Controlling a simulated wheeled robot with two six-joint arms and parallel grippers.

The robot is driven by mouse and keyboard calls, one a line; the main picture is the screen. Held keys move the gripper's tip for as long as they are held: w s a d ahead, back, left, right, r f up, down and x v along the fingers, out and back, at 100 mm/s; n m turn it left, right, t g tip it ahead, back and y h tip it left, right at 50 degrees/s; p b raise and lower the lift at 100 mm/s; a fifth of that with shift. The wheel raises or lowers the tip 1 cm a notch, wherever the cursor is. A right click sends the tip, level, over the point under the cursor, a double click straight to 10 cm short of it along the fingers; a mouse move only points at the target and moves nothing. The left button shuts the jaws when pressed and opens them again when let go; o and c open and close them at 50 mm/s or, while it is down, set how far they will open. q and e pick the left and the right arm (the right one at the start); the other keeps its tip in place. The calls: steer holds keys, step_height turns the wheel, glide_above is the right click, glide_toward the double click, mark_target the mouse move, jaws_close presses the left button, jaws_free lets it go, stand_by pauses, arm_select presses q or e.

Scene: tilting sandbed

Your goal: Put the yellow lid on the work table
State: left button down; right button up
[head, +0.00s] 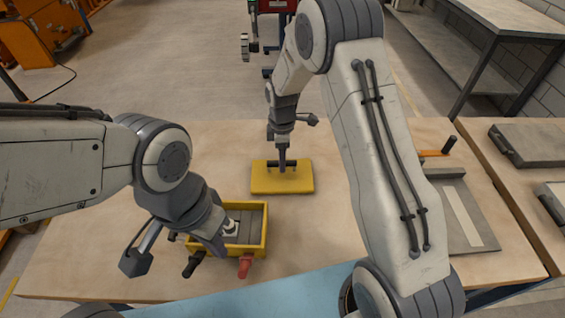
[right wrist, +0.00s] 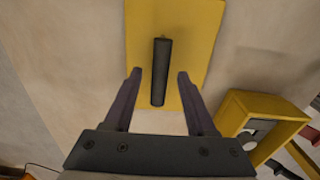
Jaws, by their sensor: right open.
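The yellow lid (head: 283,184) is a flat plate with a dark bar handle, and appears to lie flat on the wooden work table (head: 325,225). It also shows in the right wrist view (right wrist: 195,35). My right gripper (head: 282,162) is over the lid's handle. In the right wrist view, its two fingers (right wrist: 159,76) stand open on either side of the handle (right wrist: 160,70), with gaps showing on both sides. My left gripper (head: 220,248) is at the yellow box, low over its front left part. Its fingertips are hard to make out.
The open yellow box (head: 264,232) stands in front of the lid, with a black grip (head: 194,264) and a red grip (head: 245,266) at its front. A grey tray-like fixture (head: 470,222) is at the right. The table is clear left of the lid.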

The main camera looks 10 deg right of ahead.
step_height(320, 180, up, 9)
steer(key=b, duration=0.1)
steer(key=s+a+r+m, duration=0.1)
steer(key=s+a+r, duration=0.3)
steer(key=s, duration=0.1)
steer(key=s+a+r+m, duration=0.1)
steer(key=s+m, duration=0.1)
steer(key=s, duration=0.6)
steer(key=s+a+r+m, duration=0.1)
steer(key=s+a+m, duration=0.1)
steer(key=s, duration=0.7)
steer(key=s+a+r+m+y, duration=0.1)
steer(key=s+m, duration=0.2)
steer(key=s, duration=0.6)
steer(key=shift+a+m, duration=0.25)
steer(key=shift+m, duration=0.05)
steer(key=shift+s, duration=0.1)
